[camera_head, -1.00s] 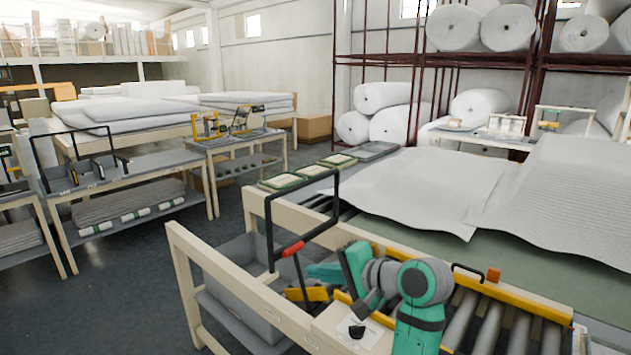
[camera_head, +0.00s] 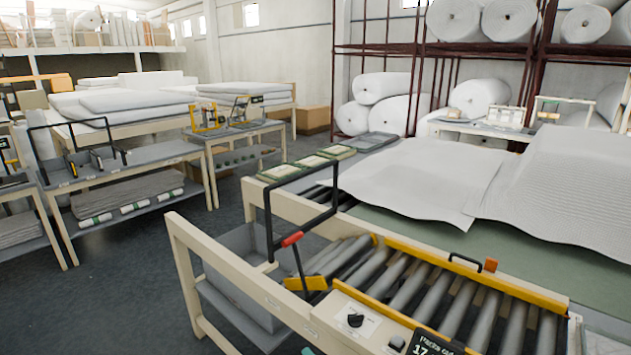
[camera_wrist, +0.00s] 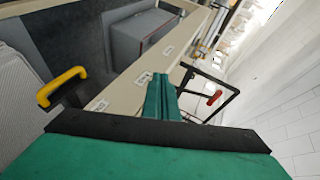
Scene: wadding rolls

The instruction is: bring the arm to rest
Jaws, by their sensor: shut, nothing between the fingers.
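My gripper (camera_wrist: 162,98) shows in the wrist view, its green fingers together with nothing between them. It is apart from the wooden side rail of the roller table (camera_wrist: 140,85), which lies behind it in that view. In the head view my arm has left the picture, except for a small green piece at the bottom edge.
The roller table has grey rollers (camera_head: 404,290), a black frame with a red grip (camera_head: 292,239) and a control panel (camera_head: 354,320). White wadding sheets (camera_head: 425,180) lie behind it. Side benches (camera_head: 120,175) stand at left. Dark floor between them is clear.

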